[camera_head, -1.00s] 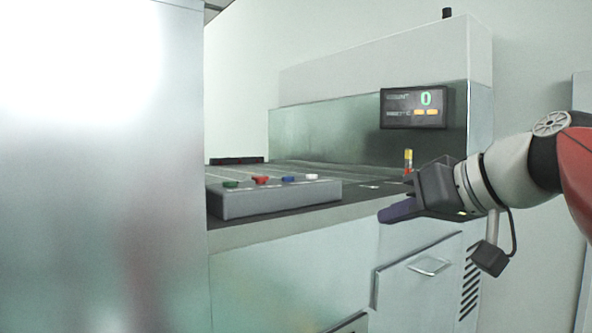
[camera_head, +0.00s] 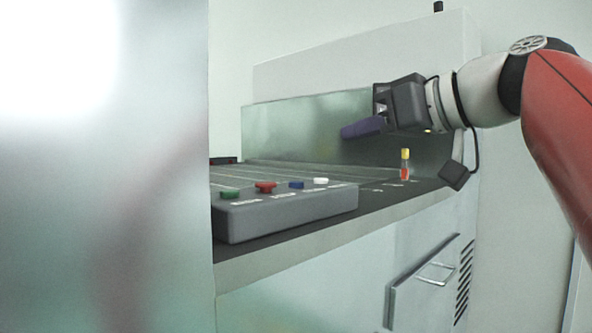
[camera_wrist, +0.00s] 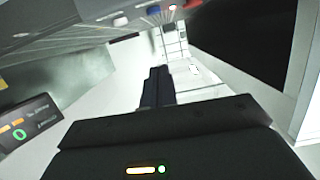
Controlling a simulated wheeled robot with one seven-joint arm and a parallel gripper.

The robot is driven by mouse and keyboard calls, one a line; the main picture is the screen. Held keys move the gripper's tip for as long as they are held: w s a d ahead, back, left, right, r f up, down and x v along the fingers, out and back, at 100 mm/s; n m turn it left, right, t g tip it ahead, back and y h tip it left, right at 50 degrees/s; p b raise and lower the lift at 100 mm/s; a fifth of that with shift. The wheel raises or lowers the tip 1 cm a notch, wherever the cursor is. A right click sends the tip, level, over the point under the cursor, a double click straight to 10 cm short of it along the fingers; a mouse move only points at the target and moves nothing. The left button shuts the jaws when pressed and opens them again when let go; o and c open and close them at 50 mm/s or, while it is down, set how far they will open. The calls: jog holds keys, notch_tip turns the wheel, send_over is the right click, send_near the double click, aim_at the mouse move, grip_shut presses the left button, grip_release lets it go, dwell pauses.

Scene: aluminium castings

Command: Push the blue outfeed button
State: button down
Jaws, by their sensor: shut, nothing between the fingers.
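The blue button (camera_head: 296,185) is on top of the grey control box (camera_head: 290,213) in the head view, between a red button (camera_head: 265,187) and a white one (camera_head: 321,181). In the wrist view the blue button (camera_wrist: 153,10) shows at the top edge, on the box's upside-down panel. My gripper (camera_head: 345,132) is shut and empty, in the air above and to the right of the box, apart from it. Its dark fingers (camera_wrist: 157,88) are together in the wrist view. The labels by the buttons are too small to read.
A green button (camera_head: 229,194) is at the box's left end. A small yellow-and-red post (camera_head: 405,165) stands on the worktop below my gripper. A display (camera_wrist: 28,122) shows 0 in the wrist view. A large pale panel (camera_head: 105,200) fills the head view's left side.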

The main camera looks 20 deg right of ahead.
send_over(309, 189)
notch_tip(309, 189, down, 2)
jog(key=shift+f, duration=0.25)
notch_tip(309, 189, down, 3)
jog(key=shift+s+r+b, duration=0.1)
jog(key=shift+r+b, duration=0.05)
jog(key=shift+b, duration=0.4)
jog(key=shift+f, duration=0.6)
jog(key=shift+f, duration=0.1)
